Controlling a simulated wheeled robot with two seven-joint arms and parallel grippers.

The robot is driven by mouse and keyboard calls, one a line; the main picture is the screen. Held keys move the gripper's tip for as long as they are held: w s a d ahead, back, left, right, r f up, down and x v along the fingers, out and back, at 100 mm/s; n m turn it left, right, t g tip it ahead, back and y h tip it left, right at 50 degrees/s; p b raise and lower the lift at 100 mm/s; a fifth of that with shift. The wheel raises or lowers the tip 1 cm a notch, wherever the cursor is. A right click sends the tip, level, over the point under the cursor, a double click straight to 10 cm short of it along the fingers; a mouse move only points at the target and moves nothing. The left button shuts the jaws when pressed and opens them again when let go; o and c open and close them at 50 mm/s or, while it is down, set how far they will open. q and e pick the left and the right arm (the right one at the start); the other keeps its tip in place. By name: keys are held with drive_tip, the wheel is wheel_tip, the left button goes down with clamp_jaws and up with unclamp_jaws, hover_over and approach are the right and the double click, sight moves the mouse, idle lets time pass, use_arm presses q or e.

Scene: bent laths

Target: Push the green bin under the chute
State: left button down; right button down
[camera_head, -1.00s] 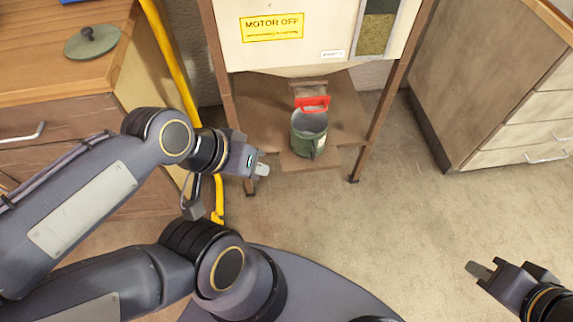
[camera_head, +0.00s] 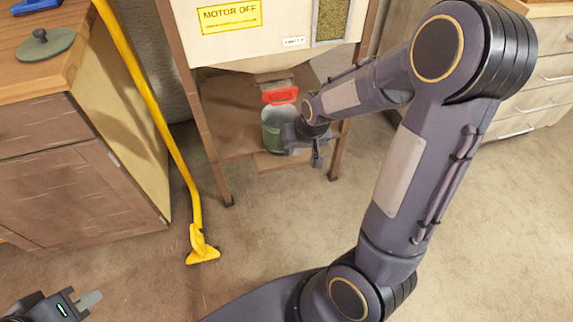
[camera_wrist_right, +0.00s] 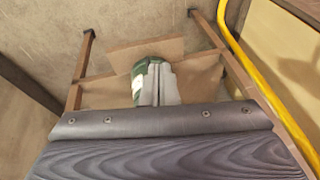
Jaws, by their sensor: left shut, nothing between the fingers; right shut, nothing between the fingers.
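The green bin (camera_head: 271,138) stands upright on the low shelf of the wooden frame. Its rim appears just below the red gate (camera_head: 280,96) of the chute (camera_head: 272,76); the exact depth offset is unclear. My right gripper (camera_head: 291,143) is at the bin's right front side and covers part of it. In the right wrist view, its shut, empty fingers (camera_wrist_right: 157,84) overlap the bin (camera_wrist_right: 139,86); I cannot tell if they touch it. My left gripper (camera_head: 90,299) is shut and empty at the lower left, far from the bin.
The frame's legs (camera_head: 205,140) flank the shelf (camera_head: 225,122). A yellow pole (camera_head: 160,125) with a foot on the floor stands left of it, beside a wooden cabinet (camera_head: 60,200). Drawers (camera_head: 535,98) stand at the right. The floor in front is clear.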

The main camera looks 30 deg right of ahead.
drive_tip(key=w+d+f+b, duration=0.2)
drive_tip(key=w+f, duration=0.3)
drive_tip(key=f, duration=0.4)
drive_tip(key=w+d+f+h+b, duration=0.1)
drive_tip(key=w+f+b, duration=0.3)
drive_tip(key=f, duration=0.5)
drive_tip(key=shift+w+d+f+n+g+h+b, duration=0.3)
drive_tip(key=shift+w+d+f, duration=0.1)
drive_tip(key=shift+w, duration=0.25)
